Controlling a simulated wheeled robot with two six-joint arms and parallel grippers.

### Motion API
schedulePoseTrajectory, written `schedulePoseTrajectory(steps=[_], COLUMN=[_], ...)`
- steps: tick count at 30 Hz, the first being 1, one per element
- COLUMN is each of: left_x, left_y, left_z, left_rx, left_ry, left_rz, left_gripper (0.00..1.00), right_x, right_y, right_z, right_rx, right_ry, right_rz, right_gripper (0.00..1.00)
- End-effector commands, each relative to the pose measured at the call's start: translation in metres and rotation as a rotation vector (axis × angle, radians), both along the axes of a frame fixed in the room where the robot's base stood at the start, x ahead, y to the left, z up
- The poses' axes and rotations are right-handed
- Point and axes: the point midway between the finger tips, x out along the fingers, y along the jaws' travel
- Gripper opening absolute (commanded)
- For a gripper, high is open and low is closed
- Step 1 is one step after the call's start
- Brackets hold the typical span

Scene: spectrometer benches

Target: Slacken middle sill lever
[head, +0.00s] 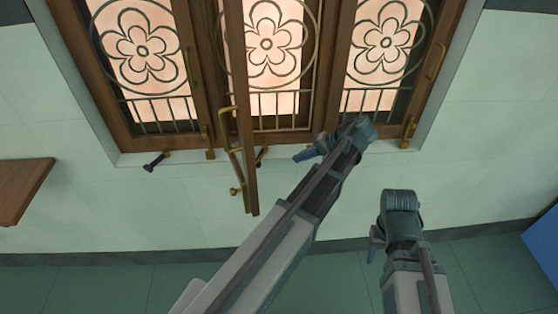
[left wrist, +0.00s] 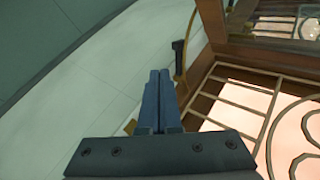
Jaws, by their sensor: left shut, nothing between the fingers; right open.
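The middle sill lever (head: 262,155), a small dark-handled lever, shows partly at the sill under the middle window, just right of the open wooden sash, which hides some of it. My left gripper (head: 297,157) is shut and empty, pointing left, a short gap to the right of this lever. In the left wrist view its blue fingers (left wrist: 158,95) are together. A dark upright grip (left wrist: 178,52) stands beyond the fingertips there; I cannot tell for certain which lever it is. My right gripper (head: 373,250) is open and empty, low at the right, away from the window.
The open sash (head: 245,130) juts toward me, with brass fittings (head: 235,165) near its lower end. Another dark-handled lever (head: 155,162) is at the left of the sill. A wooden shelf (head: 22,187) is at far left. Wall below the right window is clear.

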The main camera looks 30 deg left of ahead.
Motion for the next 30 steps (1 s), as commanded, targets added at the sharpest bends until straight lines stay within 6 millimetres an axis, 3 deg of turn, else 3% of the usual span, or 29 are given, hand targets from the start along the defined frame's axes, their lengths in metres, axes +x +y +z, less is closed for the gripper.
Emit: schedulePoseTrajectory(steps=[16, 22, 30], left_x=[-0.011, -0.014, -0.016], left_y=[0.071, 0.098, 0.109], left_z=[-0.074, -0.066, -0.066], left_rx=[-0.002, -0.002, -0.002], left_ry=[0.000, 0.000, 0.001], left_rz=[0.001, 0.001, -0.001], left_gripper=[0.00, 0.00, 0.00], right_x=[0.000, 0.000, 0.000], right_y=[0.000, 0.000, 0.000], right_z=[-0.074, -0.066, -0.066], right_rx=[0.000, 0.000, 0.000], right_ry=[0.000, 0.000, 0.000], right_rz=[0.001, 0.001, 0.001], right_gripper=[0.50, 0.50, 0.50])
